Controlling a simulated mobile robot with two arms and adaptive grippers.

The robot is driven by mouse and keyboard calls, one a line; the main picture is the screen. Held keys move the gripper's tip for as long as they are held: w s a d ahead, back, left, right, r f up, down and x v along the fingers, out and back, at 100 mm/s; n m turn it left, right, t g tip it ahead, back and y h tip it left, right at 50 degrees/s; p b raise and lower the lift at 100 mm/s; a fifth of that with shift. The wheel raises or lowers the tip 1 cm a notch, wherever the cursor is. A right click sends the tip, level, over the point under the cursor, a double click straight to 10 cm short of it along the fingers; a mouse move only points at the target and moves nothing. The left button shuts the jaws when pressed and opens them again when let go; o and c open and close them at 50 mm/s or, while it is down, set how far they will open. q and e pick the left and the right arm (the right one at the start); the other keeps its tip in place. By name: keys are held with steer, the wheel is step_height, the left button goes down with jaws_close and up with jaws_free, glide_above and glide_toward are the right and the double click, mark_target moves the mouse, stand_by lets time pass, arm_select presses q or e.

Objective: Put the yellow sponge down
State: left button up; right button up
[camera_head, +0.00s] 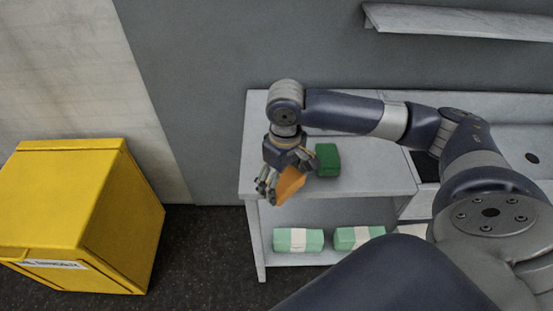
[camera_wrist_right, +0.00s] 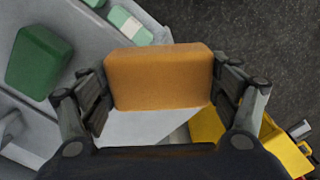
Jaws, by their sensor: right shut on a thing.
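The yellow sponge, which looks orange here, shows in the head view (camera_head: 289,184) and fills the middle of the right wrist view (camera_wrist_right: 158,76). My right gripper (camera_head: 273,185) is shut on it, with a finger on each side in the right wrist view (camera_wrist_right: 160,90). In the head view the sponge is near the left front part of the white counter (camera_head: 370,172), tilted; I cannot tell whether it touches the counter. A green block (camera_head: 327,159) sits on the counter just right of the gripper, and also shows in the right wrist view (camera_wrist_right: 38,60). My left gripper is not in view.
Two pale green wrapped packs (camera_head: 298,240) lie on the lower shelf. A yellow bin (camera_head: 85,215) stands on the dark floor (camera_head: 205,240) to the left. A wall shelf (camera_head: 450,20) is above. A dark opening (camera_head: 425,165) is in the counter to the right.

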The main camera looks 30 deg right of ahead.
steer(key=w+d, duration=0.2)
steer(key=w, duration=0.1)
steer(key=w+d+p, duration=0.1)
steer(key=w, duration=0.1)
steer(key=shift+w+d+f, duration=0.1)
steer(key=shift+w+f, duration=0.1)
steer(key=w+d, duration=0.2)
steer(key=w, duration=0.1)
steer(key=w+p, duration=0.1)
steer(key=shift+w+d+f, duration=0.35)
steer(key=shift+d, duration=0.05)
step_height(320, 180, down, 3)
steer(key=shift+d+f+p, duration=0.1)
steer(key=shift+f+p, duration=0.05)
steer(key=shift+p, duration=0.4)
steer(key=shift+f, duration=0.15)
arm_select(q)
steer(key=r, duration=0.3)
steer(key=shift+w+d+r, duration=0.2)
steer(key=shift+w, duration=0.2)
arm_select(e)
steer(key=o, duration=0.9)
steer(key=shift+f, duration=0.1)
steer(key=shift+c, duration=0.2)
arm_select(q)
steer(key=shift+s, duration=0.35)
